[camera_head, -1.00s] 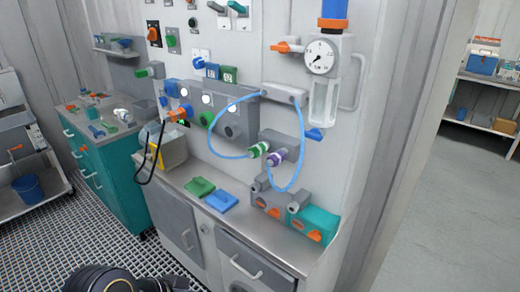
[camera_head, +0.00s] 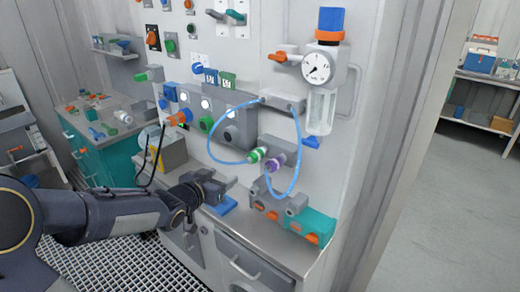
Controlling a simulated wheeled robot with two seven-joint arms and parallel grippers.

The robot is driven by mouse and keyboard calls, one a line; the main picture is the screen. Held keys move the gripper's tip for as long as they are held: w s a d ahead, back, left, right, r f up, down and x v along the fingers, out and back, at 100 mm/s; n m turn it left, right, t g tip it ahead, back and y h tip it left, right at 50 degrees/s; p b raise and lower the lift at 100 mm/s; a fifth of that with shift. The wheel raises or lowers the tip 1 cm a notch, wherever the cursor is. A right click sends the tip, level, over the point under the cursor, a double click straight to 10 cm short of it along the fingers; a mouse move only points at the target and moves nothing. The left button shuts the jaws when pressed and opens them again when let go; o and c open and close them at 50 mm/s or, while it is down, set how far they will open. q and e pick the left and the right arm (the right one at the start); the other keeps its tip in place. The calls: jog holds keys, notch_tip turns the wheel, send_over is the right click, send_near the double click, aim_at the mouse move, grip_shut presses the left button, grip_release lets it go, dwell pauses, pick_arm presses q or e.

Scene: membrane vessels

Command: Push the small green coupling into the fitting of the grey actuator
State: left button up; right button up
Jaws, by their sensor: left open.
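The small green coupling (camera_head: 257,155) with a white band sits at the end of a blue hose, at the left side of the grey actuator (camera_head: 281,147) on the wall panel. I cannot tell how deep it sits in the fitting. A purple coupling (camera_head: 276,160) on a second hose is just below it. My left gripper (camera_head: 229,187) is open and empty over the counter, below and left of the green coupling and clear of it. It hides the green pad and part of the blue pad (camera_head: 226,206). My right gripper is not in view.
The blue hoses (camera_head: 299,135) loop out from a grey block (camera_head: 283,101) above. A grey and teal unit (camera_head: 311,224) stands on the counter (camera_head: 262,238) at right. The gauge and filter bowl (camera_head: 320,110) stick out at upper right.

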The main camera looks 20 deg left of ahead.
aim_at(247, 162)
pick_arm(q)
jog(key=shift+w+d+f+m+t+h+p, duration=0.15)
jog(key=shift+w+d+m+t+h, duration=0.2)
jog(key=shift+w+h, duration=0.4)
jog(key=shift+w+d+m+t+h+p, duration=0.1)
jog(key=shift+w+d+m+t+h, duration=0.1)
jog(key=shift+w+m+t+h, duration=0.4)
jog(key=shift+w+d+f+m+t+h+p, duration=0.15)
jog(key=shift+w+d+m+t+h, duration=0.15)
jog(key=shift+w+h, duration=0.55)
jog(key=shift+d+r, duration=0.1)
jog(key=shift+w+d, duration=0.1)
jog(key=shift+w, duration=0.2)
jog(key=x, duration=0.6)
jog(key=shift+w+d, duration=0.1)
jog(key=shift+w, duration=0.2)
jog(key=shift+b+x, duration=0.4)
jog(key=shift+x, duration=0.35)
jog(key=shift+b, duration=0.5)
